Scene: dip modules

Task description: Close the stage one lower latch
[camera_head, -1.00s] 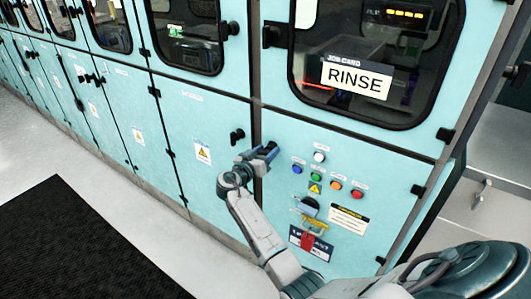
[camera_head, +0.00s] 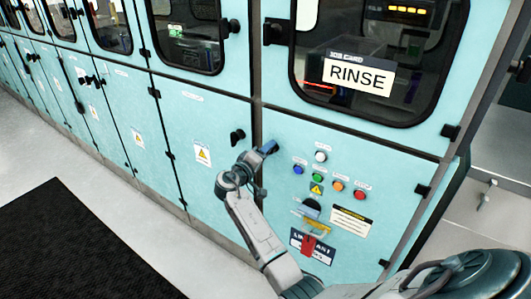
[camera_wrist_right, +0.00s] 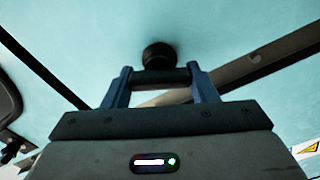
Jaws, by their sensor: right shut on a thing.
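The latch held by my right gripper (camera_head: 268,148) is at the left edge of the lower turquoise panel, under the RINSE window. In the right wrist view it shows as a black round hub (camera_wrist_right: 158,55) with a dark bar (camera_wrist_right: 162,78) between the two blue fingers. The fingers are shut on that bar. In the head view my gripper hides most of this latch, so its angle is hard to tell there. My left gripper is not in view.
A similar black latch (camera_head: 237,135) sits on the neighbouring lower door to the left. Coloured buttons (camera_head: 318,177) and a red lockout tag (camera_head: 309,244) are on the panel to the right. A black mat (camera_head: 80,245) lies on the open floor.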

